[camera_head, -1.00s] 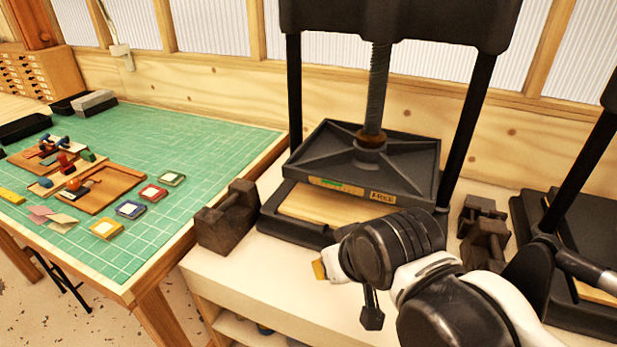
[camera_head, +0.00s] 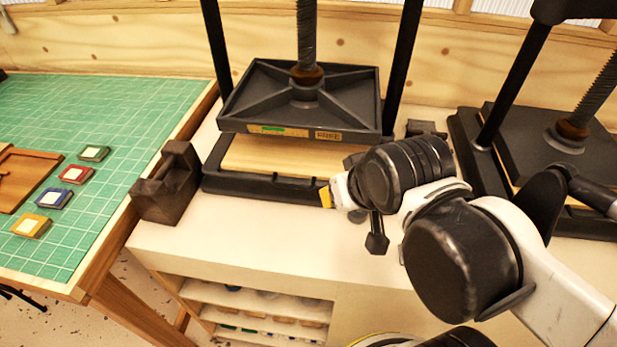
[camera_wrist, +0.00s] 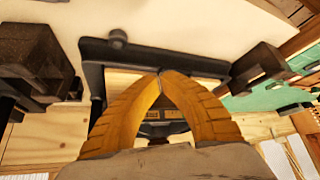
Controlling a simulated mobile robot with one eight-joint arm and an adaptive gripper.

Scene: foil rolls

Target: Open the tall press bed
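The tall press has a dark ribbed platen (camera_head: 335,88) on a vertical screw (camera_head: 306,35) between two dark posts. Below it, a pale wood board (camera_head: 270,157) lies on the dark press bed (camera_head: 245,185), with a gap under the platen. My gripper (camera_head: 325,196) is low in front of the bed's front edge, right of its middle. In the wrist view the two yellow fingers meet at their tips (camera_wrist: 160,75), with nothing seen between them. The bed's dark front rail (camera_wrist: 205,64) and a small round knob (camera_wrist: 118,38) show beyond the tips. Contact cannot be told.
A dark weight block (camera_head: 170,185) stands left of the press. A second press (camera_head: 555,150) stands at the right. A green cutting mat (camera_head: 110,120) with small colored pads lies on the left table. The white bench top (camera_head: 260,235) is clear in front.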

